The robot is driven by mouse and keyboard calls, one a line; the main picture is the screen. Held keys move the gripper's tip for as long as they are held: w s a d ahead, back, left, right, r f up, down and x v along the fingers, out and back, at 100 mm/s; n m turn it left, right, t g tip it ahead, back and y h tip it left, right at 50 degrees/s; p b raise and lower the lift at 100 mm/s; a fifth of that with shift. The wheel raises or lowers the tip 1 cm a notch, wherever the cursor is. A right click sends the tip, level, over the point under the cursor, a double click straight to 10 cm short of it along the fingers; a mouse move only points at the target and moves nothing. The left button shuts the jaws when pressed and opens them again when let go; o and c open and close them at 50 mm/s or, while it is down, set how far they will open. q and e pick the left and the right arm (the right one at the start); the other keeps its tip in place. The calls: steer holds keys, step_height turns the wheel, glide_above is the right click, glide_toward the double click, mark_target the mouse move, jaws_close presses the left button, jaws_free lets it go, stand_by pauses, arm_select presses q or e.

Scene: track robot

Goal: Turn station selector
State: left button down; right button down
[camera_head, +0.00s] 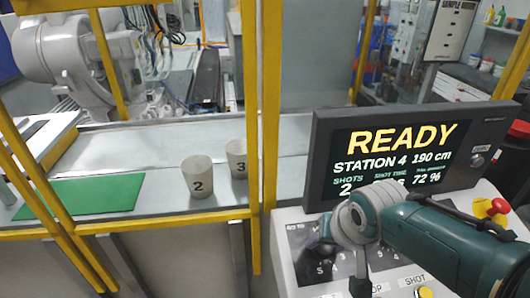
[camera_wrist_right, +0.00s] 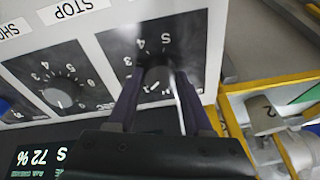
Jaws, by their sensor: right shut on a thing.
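The station selector (camera_wrist_right: 157,78) is a dark knob on a black dial plate with white numbers, on the control panel (camera_head: 292,226). In the right wrist view it sits between the fingers of my right gripper (camera_wrist_right: 158,88), which is shut on it. In the head view my right gripper (camera_head: 322,243) reaches down to the panel's left dial, and my wrist hides much of it. The screen (camera_head: 400,150) reads READY, STATION 4, 190 cm and 72 %. My left gripper is not in view.
A second dial (camera_wrist_right: 58,97) sits beside the selector. A red knob (camera_head: 499,206) and a yellow button (camera_head: 424,292) are on the panel's right. Yellow posts (camera_head: 271,100) stand left of the screen. Cups numbered 2 (camera_head: 197,177) and 3 (camera_head: 236,158) stand behind them.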

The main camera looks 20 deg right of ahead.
steer(key=n, duration=0.4)
steer(key=shift+d+n+y, duration=0.15)
steer(key=shift+n+y, duration=0.15)
steer(key=shift+y, duration=0.1)
steer(key=n, duration=0.4)
steer(key=shift+y, duration=0.3)
steer(key=shift+n+b, duration=0.35)
steer(key=shift+n, duration=0.35)
steer(key=shift+c, duration=1.5)
jaws_free()
steer(key=shift+r, duration=0.1)
